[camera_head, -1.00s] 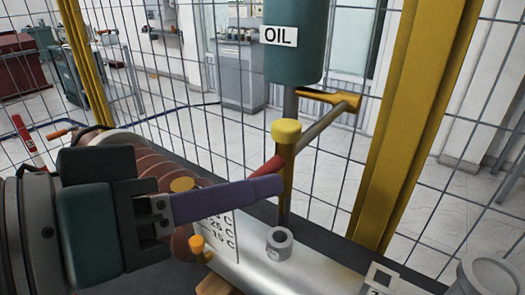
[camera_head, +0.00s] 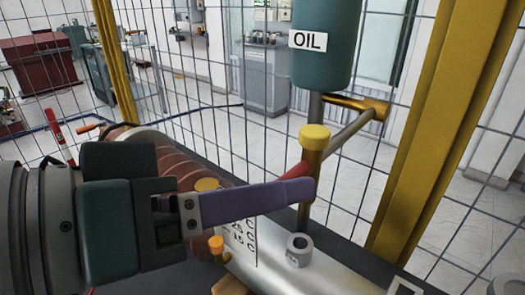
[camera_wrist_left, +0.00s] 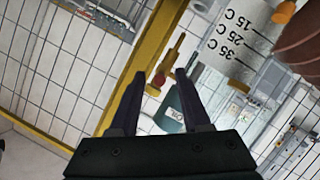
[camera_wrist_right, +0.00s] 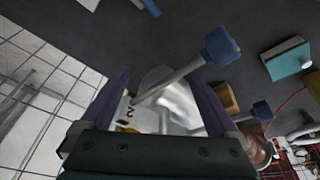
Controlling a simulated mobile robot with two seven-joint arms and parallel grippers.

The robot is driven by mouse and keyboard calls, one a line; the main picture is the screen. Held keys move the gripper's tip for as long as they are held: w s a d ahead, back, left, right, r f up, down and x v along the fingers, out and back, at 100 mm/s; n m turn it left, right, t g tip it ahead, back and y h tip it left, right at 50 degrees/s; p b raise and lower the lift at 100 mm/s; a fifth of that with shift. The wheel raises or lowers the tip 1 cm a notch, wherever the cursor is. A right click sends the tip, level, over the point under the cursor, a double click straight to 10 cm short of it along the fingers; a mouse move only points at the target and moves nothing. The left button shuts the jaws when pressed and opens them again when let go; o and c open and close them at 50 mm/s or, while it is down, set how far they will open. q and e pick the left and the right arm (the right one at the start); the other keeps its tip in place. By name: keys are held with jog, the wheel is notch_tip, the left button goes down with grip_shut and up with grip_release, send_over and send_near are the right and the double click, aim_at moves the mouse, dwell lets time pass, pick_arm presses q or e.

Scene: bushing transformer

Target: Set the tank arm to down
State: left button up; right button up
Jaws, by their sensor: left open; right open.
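The teal tank marked OIL (camera_head: 322,55) hangs at the top of the head view. A grey pipe runs down from it to a yellow-capped post (camera_head: 314,139); a grey rod with a yellow crosspiece (camera_head: 352,103) slants up right. A red handle (camera_head: 296,172) juts from the post toward my left gripper, partly hidden behind its near finger. My left gripper (camera_head: 312,185) is open at the post. In the left wrist view the tank (camera_wrist_left: 170,112) and red handle end (camera_wrist_left: 158,80) show between its fingers (camera_wrist_left: 162,78); contact is unclear. My right gripper (camera_wrist_right: 158,80) is open.
A wire fence and a yellow frame post (camera_head: 435,120) stand close behind. A ribbed brown bushing (camera_head: 165,150) is behind my left wrist. A temperature plate (camera_head: 240,240) and grey ring (camera_head: 300,250) are below. A blue-ended lever (camera_wrist_right: 220,45) is near my right gripper.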

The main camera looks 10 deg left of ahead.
jog(key=shift+f+b, duration=0.3)
jog(key=shift+f, duration=0.1)
jog(key=shift+r+p, duration=0.8)
pick_arm(q)
jog(key=v, duration=0.9)
jog(key=shift+p, duration=0.4)
pick_arm(e)
jog(key=shift+r, duration=0.4)
pick_arm(q)
jog(key=shift+r, duration=0.1)
